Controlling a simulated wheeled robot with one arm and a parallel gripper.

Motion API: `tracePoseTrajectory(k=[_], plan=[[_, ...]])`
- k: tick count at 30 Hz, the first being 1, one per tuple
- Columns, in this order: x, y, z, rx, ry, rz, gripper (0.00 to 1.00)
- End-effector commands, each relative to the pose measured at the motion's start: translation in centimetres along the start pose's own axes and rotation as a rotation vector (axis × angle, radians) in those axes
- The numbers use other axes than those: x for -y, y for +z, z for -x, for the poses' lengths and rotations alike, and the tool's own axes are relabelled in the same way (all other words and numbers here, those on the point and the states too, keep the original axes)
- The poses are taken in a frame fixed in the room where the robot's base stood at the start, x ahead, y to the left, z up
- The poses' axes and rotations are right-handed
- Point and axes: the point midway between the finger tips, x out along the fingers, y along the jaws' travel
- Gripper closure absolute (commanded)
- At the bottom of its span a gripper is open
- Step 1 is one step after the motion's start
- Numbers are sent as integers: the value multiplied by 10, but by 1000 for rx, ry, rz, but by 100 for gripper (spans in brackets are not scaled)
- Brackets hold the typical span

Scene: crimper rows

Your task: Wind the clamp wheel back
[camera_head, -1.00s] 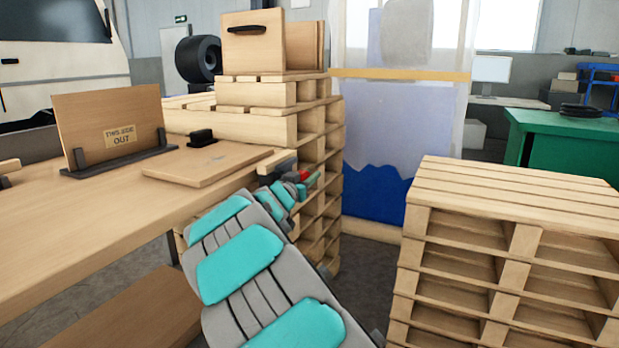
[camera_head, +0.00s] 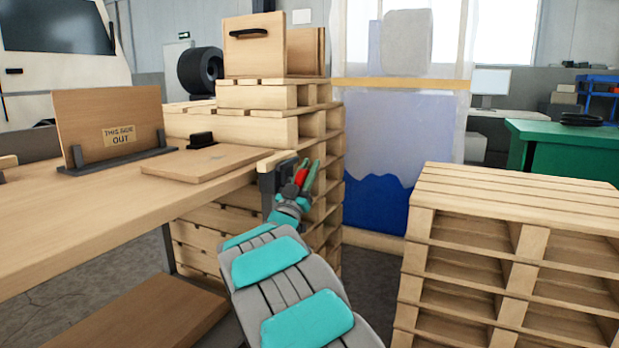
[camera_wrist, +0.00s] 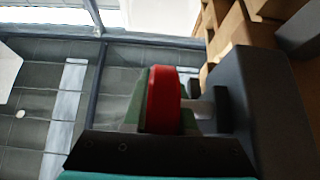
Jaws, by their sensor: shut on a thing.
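The red clamp wheel (camera_wrist: 163,100) stands edge-on in the middle of the wrist view. A pale shaft (camera_wrist: 203,108) runs from it to a dark clamp body (camera_wrist: 268,112) at the right. In the head view the wheel (camera_head: 301,177) shows small at the bench's right end, beside the dark clamp (camera_head: 270,188). My gripper (camera_head: 305,180) is at the wheel, shut on it, with a green finger visible beside the red rim. The rest of the grip is partly hidden, and the wheel's turn angle cannot be told.
The wooden workbench (camera_head: 90,225) carries a flat board (camera_head: 200,163) and an upright sign panel (camera_head: 110,120). Stacked pallets (camera_head: 315,150) stand close behind the clamp. Another pallet stack (camera_head: 515,200) is at the right, with a floor gap between.

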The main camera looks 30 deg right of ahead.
Motion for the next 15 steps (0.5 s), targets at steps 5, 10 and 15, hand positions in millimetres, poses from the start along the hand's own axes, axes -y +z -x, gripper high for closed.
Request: tracePoseTrajectory(k=[5,10,15], plan=[[0,0,1,-50,-1,0,100],[0,-3,1,-74,-1,1,100],[0,-4,0,-77,-1,1,100]])
